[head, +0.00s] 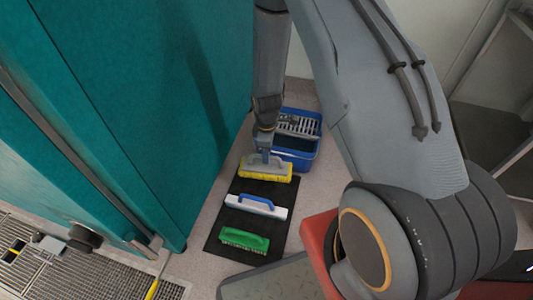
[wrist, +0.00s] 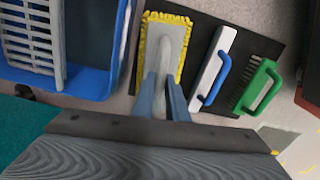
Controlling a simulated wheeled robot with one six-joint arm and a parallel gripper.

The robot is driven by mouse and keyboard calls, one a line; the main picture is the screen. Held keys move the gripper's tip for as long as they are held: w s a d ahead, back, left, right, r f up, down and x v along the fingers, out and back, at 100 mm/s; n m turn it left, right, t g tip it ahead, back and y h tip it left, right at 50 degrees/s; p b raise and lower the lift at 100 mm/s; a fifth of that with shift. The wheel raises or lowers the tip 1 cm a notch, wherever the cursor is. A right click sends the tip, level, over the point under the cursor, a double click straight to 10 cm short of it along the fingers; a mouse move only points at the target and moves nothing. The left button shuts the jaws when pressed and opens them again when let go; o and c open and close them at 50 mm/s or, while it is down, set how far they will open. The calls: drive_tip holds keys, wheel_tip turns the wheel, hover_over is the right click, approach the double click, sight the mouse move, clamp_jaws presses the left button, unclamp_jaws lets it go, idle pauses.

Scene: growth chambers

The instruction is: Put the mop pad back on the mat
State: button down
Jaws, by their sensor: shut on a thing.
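The mop pad (head: 266,174), a grey plate with a shaggy yellow fringe, is at the far end of the black mat (head: 281,236). My gripper (head: 264,153) comes down from above and is shut on its grey handle. In the wrist view the mop pad (wrist: 180,45) lies beyond my gripper fingers (wrist: 163,97), which close on the handle. The pad looks flat and overlaps the mat's end; I cannot tell whether it touches the mat or hangs just above it.
A white tool with a blue handle (head: 256,206) and a green brush (head: 245,240) lie on the mat. A blue bucket with a grey wringer (head: 298,126) stands just behind the pad. A teal cabinet (head: 150,110) rises close on the left. Grated floor (head: 40,265) lies at lower left.

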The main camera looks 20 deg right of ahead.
sight(267, 167)
wheel_tip(267, 167, down, 5)
drive_tip(key=b, duration=0.4)
drive_tip(key=shift+f+b, duration=0.35)
drive_tip(key=shift+f, duration=1.35)
drive_tip(key=c, duration=1.7)
unclamp_jaws()
drive_tip(key=shift+o, duration=0.2)
drive_tip(key=shift+r, duration=0.1)
drive_tip(key=shift+r+p, duration=1.85)
drive_tip(key=shift+r, duration=2.05)
